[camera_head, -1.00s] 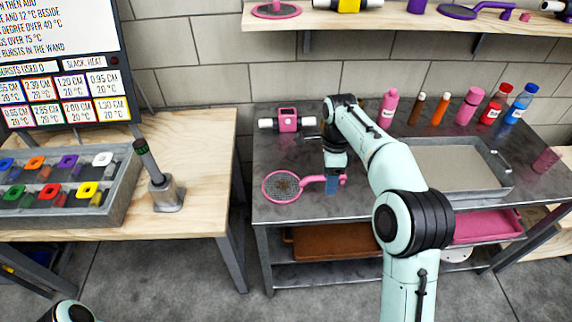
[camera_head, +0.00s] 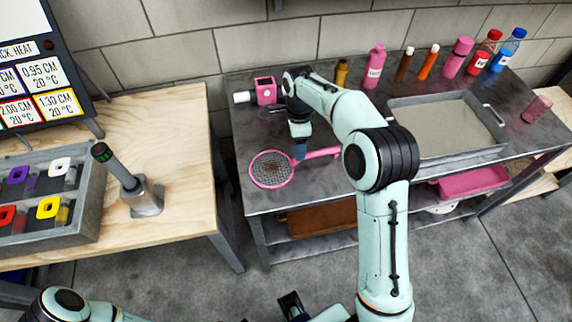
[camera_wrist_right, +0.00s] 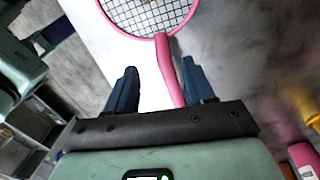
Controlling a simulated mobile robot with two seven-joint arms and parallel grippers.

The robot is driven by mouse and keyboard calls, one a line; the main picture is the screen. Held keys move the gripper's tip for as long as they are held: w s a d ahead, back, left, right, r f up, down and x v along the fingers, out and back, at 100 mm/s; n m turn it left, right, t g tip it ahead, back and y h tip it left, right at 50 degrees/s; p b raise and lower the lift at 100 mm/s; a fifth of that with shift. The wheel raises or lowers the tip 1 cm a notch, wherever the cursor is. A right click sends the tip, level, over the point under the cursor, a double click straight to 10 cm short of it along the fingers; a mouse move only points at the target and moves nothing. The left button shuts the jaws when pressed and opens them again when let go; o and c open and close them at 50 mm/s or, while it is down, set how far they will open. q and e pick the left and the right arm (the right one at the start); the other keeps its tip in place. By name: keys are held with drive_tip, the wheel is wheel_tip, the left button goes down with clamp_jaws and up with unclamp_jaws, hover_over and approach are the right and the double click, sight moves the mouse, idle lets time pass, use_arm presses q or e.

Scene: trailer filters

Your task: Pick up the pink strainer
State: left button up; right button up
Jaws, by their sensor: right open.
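The pink strainer (camera_head: 271,169), a round mesh hoop with a straight handle, lies on the dark metal table. My right gripper (camera_head: 300,152) is above the handle close to the hoop, with its dark blue fingers pointing down. In the right wrist view, the strainer's hoop (camera_wrist_right: 150,14) is at the top and its handle runs between the open fingers of the right gripper (camera_wrist_right: 162,86), nearer the right finger. The jaws are not closed on it. My left arm shows at the bottom left; a dark part of mine at the bottom edge does not clearly show the left gripper's state.
The metal table (camera_head: 325,190) also holds a pink box with white ends (camera_head: 265,91), several bottles along the back and a grey tray (camera_head: 445,130). A wooden table (camera_head: 185,190) with a dark wand in a stand (camera_head: 122,172) is at left, across a gap.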

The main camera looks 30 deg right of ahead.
wheel_tip(320, 180, down, 5)
drive_tip(key=shift+a+f, duration=0.15)
drive_tip(key=shift+f, duration=0.05)
clamp_jaws()
